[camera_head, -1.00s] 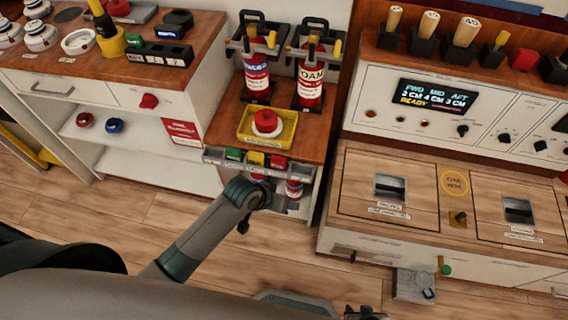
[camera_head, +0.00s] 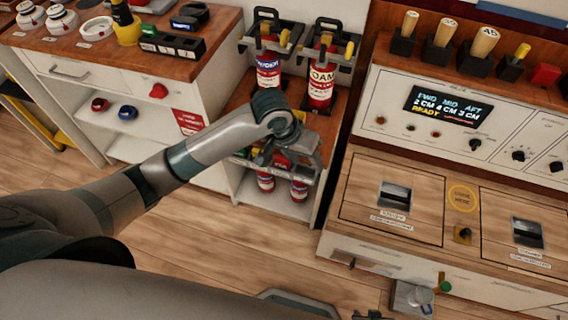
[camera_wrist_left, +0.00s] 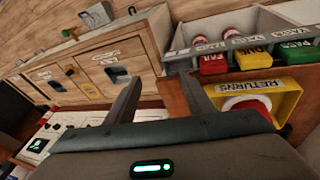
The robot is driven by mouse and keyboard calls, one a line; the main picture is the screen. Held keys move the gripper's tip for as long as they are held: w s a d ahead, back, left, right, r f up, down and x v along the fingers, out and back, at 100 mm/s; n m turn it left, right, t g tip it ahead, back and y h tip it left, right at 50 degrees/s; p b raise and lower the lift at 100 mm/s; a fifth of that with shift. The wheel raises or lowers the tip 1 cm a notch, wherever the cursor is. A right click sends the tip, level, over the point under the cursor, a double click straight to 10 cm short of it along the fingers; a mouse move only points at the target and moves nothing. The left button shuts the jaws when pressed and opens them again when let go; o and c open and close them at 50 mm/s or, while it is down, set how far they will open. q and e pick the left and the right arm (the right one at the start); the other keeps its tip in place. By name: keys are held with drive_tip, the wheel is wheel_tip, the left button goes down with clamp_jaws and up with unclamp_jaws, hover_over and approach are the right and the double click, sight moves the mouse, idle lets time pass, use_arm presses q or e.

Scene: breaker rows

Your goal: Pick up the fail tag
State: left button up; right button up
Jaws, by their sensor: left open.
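The fail tag (camera_wrist_left: 212,63) is the red block at the left end of a grey tag rack (camera_wrist_left: 180,58), seen in the left wrist view. A yellow tag (camera_wrist_left: 253,59) and a green tag (camera_wrist_left: 294,52) sit beside it. My left gripper (camera_wrist_left: 162,80) is open and empty, its right finger just below the fail tag, apart or touching I cannot tell. In the head view my left gripper (camera_head: 298,158) is over the rack and hides most of the tags. A dark part at the bottom edge may be my right gripper (camera_head: 370,315); its jaws cannot be made out.
A yellow returns tray (camera_wrist_left: 285,100) with a red round item stands close to the rack. Fire extinguishers (camera_head: 320,88) stand behind it. A wooden-topped console (camera_head: 395,175) is to the right. The floor in front is open.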

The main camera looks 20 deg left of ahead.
use_arm(q)
drive_tip(key=w+a+r+n+g+y, duration=0.1)
drive_tip(key=w+a+r+y, duration=0.1)
drive_tip(key=a+r, duration=0.5)
wheel_tip(320, 180, up, 2)
drive_tip(key=shift+w+a+n+y, duration=0.2)
drive_tip(key=shift+n+y, duration=0.2)
drive_tip(key=shift+y, duration=0.3)
drive_tip(key=shift+f, duration=0.1)
approach(282, 157)
drive_tip(key=f, duration=0.5)
drive_tip(key=shift+w+d+b, duration=0.2)
drive_tip(key=shift+w+b, duration=0.1)
drive_tip(key=shift+f, duration=0.15)
drive_tip(key=shift+w+a+f, duration=0.1)
drive_tip(key=shift+w+f, duration=0.05)
drive_tip(key=shift+f, duration=1.1)
drive_tip(key=shift+w+a+f, duration=0.1)
drive_tip(key=shift+w+f, duration=0.05)
drive_tip(key=shift+f, duration=1.1)
drive_tip(key=shift+c, duration=0.2)
